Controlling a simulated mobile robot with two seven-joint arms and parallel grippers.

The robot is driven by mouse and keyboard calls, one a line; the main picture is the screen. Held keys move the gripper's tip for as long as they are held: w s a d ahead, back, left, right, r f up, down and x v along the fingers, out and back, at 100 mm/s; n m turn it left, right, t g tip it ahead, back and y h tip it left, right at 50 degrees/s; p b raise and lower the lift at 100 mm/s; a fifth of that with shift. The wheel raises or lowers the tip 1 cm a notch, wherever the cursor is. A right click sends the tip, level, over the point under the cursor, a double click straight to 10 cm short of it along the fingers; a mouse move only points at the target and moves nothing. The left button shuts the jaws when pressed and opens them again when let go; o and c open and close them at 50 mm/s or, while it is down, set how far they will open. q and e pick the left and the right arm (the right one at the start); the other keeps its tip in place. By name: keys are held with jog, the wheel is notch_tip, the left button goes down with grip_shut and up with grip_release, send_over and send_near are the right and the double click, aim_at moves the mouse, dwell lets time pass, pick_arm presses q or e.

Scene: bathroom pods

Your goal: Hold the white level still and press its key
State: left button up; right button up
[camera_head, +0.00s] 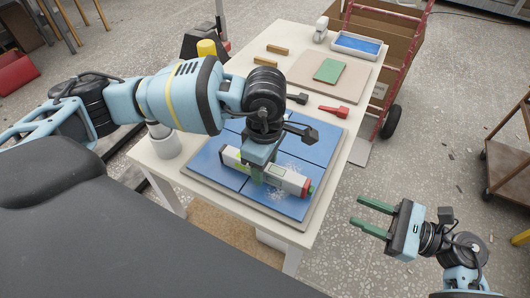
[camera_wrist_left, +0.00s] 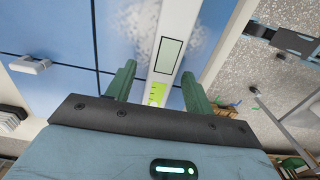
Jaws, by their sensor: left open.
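The white level (camera_head: 292,181) lies on the blue tiled panel (camera_head: 213,165), with a red end cap at its right end. My left gripper (camera_head: 257,174) is down over the level's middle, pointing at the panel. In the left wrist view its two green fingers (camera_wrist_left: 157,88) stand apart, with the white level (camera_wrist_left: 178,22) running between them. The level shows a grey-green display and a bright green marking there. Whether the fingers touch the level, I cannot tell. I cannot make out the key for sure. My right gripper (camera_head: 372,216) is open and empty, off the table's right side.
The white table (camera_head: 320,222) also holds a red-handled tool (camera_head: 334,111), a dark-handled tool (camera_head: 298,98), a board with a green block (camera_head: 328,70), a blue-lined tray (camera_head: 356,44) and wooden blocks. A white cylinder (camera_head: 164,142) stands at the left edge. A red hand truck (camera_head: 407,65) stands behind.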

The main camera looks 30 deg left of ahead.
pick_arm(q)
jog(key=shift+f, duration=0.45)
grip_shut()
pick_arm(e)
jog(key=shift+c, duration=0.2)
grip_shut()
dwell(1.4)
